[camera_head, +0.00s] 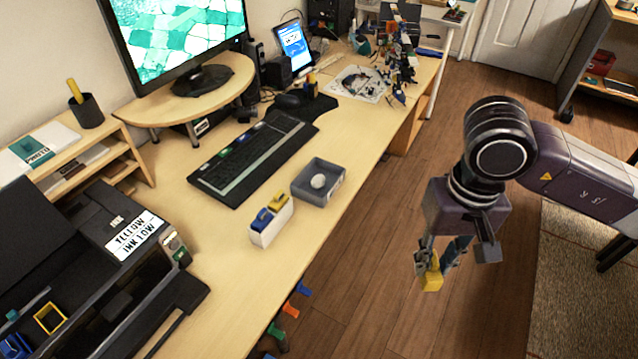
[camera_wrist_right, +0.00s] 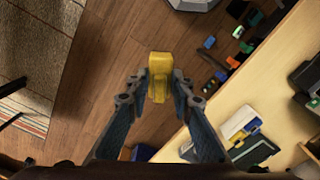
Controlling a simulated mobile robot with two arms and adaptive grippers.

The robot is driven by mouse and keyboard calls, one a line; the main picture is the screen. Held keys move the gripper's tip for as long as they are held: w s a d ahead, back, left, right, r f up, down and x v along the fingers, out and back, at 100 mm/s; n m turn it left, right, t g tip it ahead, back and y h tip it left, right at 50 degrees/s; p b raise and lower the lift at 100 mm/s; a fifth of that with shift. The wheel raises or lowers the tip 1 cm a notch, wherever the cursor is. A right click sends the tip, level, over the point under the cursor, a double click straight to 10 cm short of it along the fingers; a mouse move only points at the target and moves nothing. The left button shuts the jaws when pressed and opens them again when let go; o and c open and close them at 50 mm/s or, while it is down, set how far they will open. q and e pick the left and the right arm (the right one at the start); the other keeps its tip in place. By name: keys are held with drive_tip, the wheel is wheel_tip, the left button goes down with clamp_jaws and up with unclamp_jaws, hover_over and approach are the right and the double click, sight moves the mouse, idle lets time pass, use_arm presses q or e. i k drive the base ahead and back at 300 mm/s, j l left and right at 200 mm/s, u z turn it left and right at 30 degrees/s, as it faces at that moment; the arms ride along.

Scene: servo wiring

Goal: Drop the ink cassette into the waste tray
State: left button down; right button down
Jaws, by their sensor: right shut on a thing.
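My right gripper (camera_head: 438,266) is shut on a yellow ink cassette (camera_head: 432,281), held over the floor to the right of the desk's edge. In the right wrist view the cassette (camera_wrist_right: 160,76) sits between the two fingertips (camera_wrist_right: 160,92). A grey open tray (camera_head: 308,191) lies on the desk, left of and apart from the gripper, with a crumpled white ball in it. A white holder (camera_head: 271,228) beside the tray holds a blue and a yellow cassette. My left gripper is not in view.
A black printer (camera_head: 110,215) labelled "YELLOW INK LOW" stands at the left, with a yellow-framed slot (camera_head: 50,318). A keyboard (camera_head: 250,155) lies behind the tray. The floor beneath the gripper is clear.

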sight(324, 177)
drive_tip(key=u, duration=1)
drive_tip(key=i+l+u, duration=0.1)
drive_tip(key=l, duration=0.5)
drive_tip(key=i+l+u, duration=0.1)
drive_tip(key=l, duration=0.55)
drive_tip(key=i+l+u, duration=0.15)
drive_tip(key=l, duration=0.45)
